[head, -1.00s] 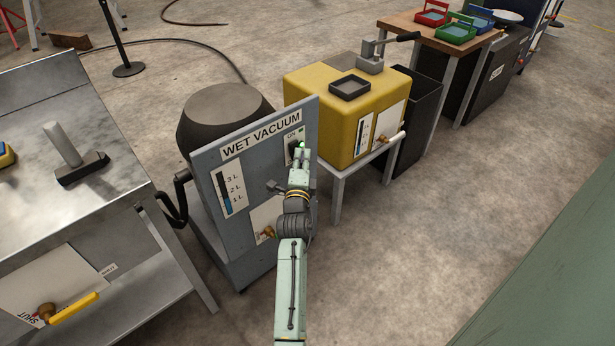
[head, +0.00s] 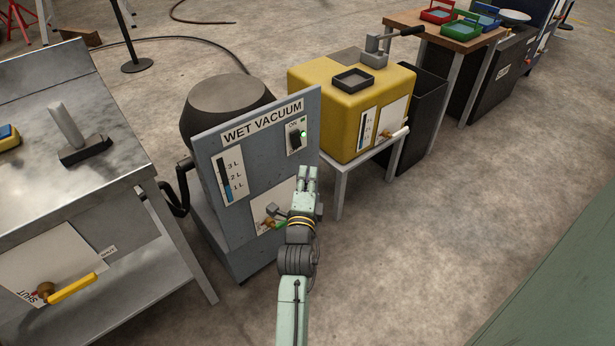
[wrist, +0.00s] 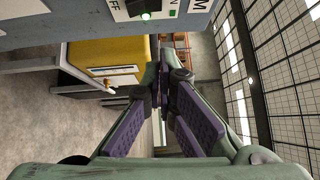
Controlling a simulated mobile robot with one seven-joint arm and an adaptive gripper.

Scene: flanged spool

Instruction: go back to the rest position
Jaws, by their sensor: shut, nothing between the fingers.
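My gripper (head: 308,179) is in front of the right part of the grey wet vacuum panel (head: 235,178) in the head view, below its switch. The fingers are shut and hold nothing. In the wrist view, the purple-padded fingers (wrist: 170,105) come together in the middle. The ON switch (head: 296,137) shows a lit green light, and the switch also shows at the top of the wrist view (wrist: 143,8). The level gauge (head: 229,179) reads near 1 L in blue. A small valve handle (head: 279,225) on the panel is partly beside my wrist.
A steel bench (head: 105,135) with a scraper-like tool (head: 78,140) stands at left. A yellow tank (head: 335,90) on a white stand and a black bin (head: 425,95) are behind to the right. A green surface (head: 555,290) fills the lower right. The floor between is clear.

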